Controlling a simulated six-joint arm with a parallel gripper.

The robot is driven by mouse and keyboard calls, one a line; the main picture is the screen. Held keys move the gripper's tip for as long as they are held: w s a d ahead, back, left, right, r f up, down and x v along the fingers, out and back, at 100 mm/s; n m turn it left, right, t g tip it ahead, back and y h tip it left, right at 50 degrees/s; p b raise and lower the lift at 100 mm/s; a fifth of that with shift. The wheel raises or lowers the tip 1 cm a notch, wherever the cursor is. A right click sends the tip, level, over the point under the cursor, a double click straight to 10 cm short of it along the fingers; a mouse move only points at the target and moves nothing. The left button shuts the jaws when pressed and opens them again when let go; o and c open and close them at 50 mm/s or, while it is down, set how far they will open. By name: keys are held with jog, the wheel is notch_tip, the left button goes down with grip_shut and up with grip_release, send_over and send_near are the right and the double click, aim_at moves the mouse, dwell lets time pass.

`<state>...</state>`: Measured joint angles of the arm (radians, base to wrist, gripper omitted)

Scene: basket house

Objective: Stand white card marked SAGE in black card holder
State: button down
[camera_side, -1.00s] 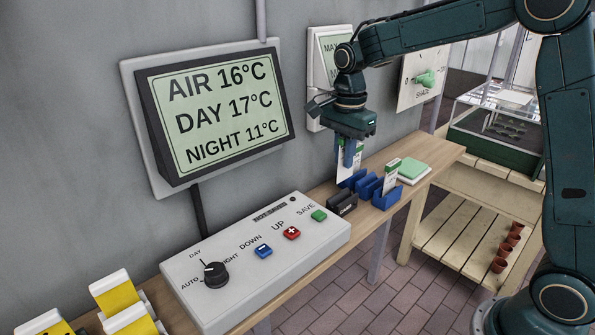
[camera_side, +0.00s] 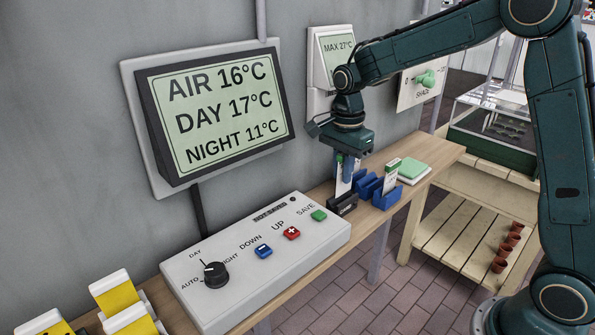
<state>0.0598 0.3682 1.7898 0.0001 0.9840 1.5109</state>
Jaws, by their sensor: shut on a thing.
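The white card (camera_side: 340,185) hangs upright below my gripper (camera_side: 348,172), which is shut on it. Its marking is too small and too covered to read. The black card holder (camera_side: 343,205) stands on the wooden shelf, and the card's lower edge is at the holder's top. I cannot tell whether the card is in its slot or just behind it.
Blue card holders (camera_side: 386,196) stand just right of the black one, one with a white and green card (camera_side: 391,174). A green and white pad (camera_side: 413,172) lies further right. The control box (camera_side: 250,262) with buttons and a knob is at the left. The wall is close behind.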

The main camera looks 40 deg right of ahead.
aim_at(341, 195)
jog(key=shift+f, duration=0.7)
jog(key=shift+f, duration=1)
dwell(2.0)
jog(key=c, duration=1.3)
grip_release()
jog(key=shift+c, duration=0.2)
jog(key=shift+r, duration=0.1)
jog(key=shift+r, duration=3.4)
